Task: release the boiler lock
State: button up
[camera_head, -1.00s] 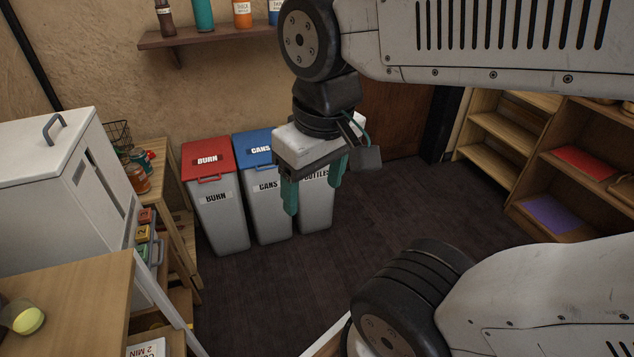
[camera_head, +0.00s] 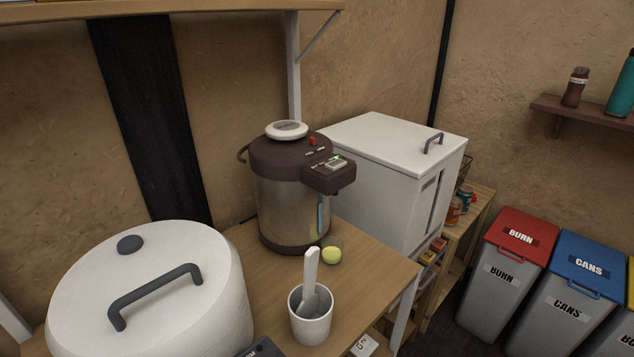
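The boiler (camera_head: 290,200) is a steel and dark brown hot-water pot standing on the wooden counter. It has a round white cap (camera_head: 287,129) on its lid. A small red button (camera_head: 312,141) sits on the top near the front. A brown spout panel juts out to the right with a pale control plate (camera_head: 335,162) and a small green light (camera_head: 338,157). Which part is the lock cannot be told at this size. My gripper is not in view now.
A large white rice cooker (camera_head: 150,290) fills the lower left. A white cup with a paddle (camera_head: 311,314) and a yellow-green ball (camera_head: 331,255) stand before the boiler. A white cabinet (camera_head: 390,180) is behind right. Bins (camera_head: 510,260) stand at the far right.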

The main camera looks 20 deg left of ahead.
aim_at(312, 140)
jog(key=z, duration=0.6)
jog(key=k, duration=0.65)
jog(key=z, duration=0.6)
jog(key=i, duration=1.05)
jog(key=u, duration=1.15)
jog(key=i, duration=0.55)
jog(key=u, duration=0.65)
